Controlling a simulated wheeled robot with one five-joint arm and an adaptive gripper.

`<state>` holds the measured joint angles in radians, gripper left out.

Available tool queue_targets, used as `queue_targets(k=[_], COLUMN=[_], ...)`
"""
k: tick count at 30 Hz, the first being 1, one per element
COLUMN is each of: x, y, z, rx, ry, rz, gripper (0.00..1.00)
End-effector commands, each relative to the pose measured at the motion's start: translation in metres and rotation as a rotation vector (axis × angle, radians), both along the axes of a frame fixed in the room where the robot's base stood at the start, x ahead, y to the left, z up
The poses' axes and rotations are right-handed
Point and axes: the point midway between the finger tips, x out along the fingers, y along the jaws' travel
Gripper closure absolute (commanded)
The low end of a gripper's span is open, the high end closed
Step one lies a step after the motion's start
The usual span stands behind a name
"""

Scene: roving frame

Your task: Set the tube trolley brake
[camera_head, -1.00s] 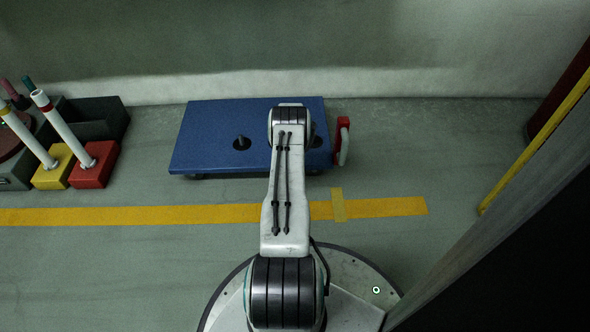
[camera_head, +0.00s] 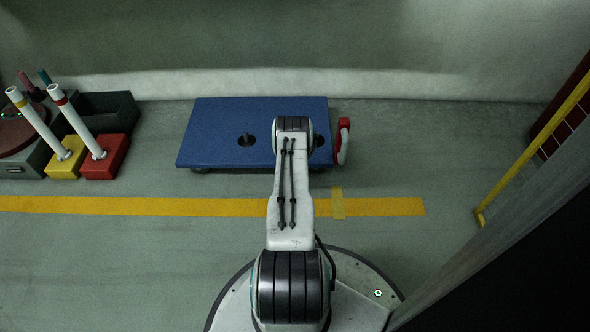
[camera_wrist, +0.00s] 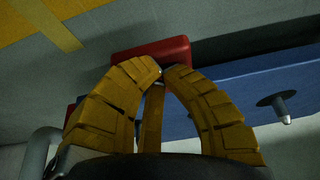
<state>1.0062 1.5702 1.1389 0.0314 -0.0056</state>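The tube trolley (camera_head: 215,130) is a flat blue platform on the floor near the back wall, with dark pegs on top. At its right end is a red part (camera_head: 342,128) with a pale lever (camera_head: 344,150) in front of it. My arm reaches over the trolley's right half and hides part of it; the gripper is hidden in the head view. A red block (camera_wrist: 150,51) lies just beyond the tips; contact cannot be told. A grey bar (camera_wrist: 38,150) stands left of the fingers.
Red (camera_head: 105,158) and yellow (camera_head: 66,158) blocks holding upright white tubes stand at left, beside a dark bin (camera_head: 112,112). A yellow floor line (camera_head: 150,206) crosses before the trolley. A yellow post (camera_head: 530,145) and dark panel stand at right. Floor right of the trolley is clear.

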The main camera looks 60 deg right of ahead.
Motion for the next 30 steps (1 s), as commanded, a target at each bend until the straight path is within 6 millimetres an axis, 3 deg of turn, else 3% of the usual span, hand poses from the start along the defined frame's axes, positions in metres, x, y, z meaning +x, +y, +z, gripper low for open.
queue_targets(k=[15, 30], x=[-0.003, -0.003], y=[0.005, 0.005], z=[-0.02, -0.04], rx=[-0.189, -0.187], ry=[-0.12, -0.119], rz=[-0.001, 0.0], gripper=[1.0, 1.0])
